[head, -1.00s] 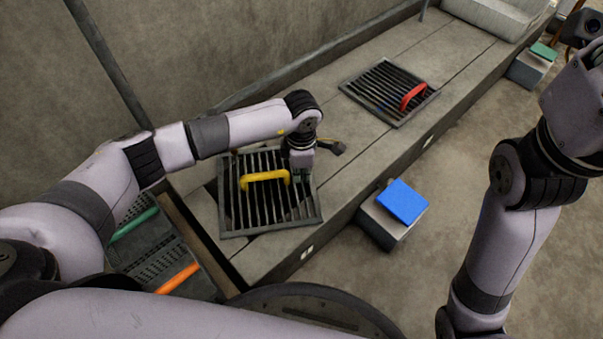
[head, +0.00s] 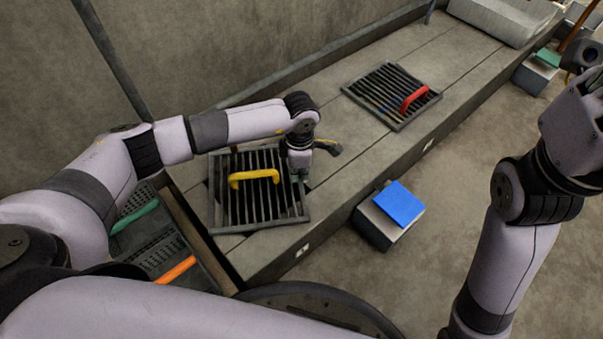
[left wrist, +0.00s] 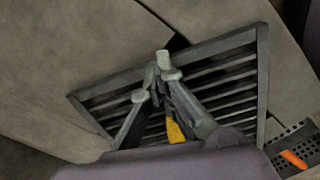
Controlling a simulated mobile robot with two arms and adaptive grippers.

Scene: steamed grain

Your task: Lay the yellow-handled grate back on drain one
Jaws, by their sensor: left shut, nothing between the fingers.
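The yellow-handled grate (head: 262,217), dark with parallel bars, lies on the grey concrete ledge at centre left. Its yellow handle (head: 254,176) stands up from the bars. A dark wedge of drain opening (left wrist: 178,43) shows beside the grate's edge in the left wrist view, so the grate sits askew over it. My left gripper (head: 299,178) points down at the grate's right side, right of the handle, shut and empty. In the left wrist view its closed fingertips (left wrist: 166,68) are over the grate's edge; contact is unclear. My right arm is at the right; its fingers are not seen.
A second grate with a red handle (head: 414,97) lies farther along the ledge (head: 330,165). A grey box with a blue top (head: 399,203) stands on the floor before the ledge. Perforated trays with green (head: 134,217) and orange (head: 175,270) handles are at lower left. A wall runs behind.

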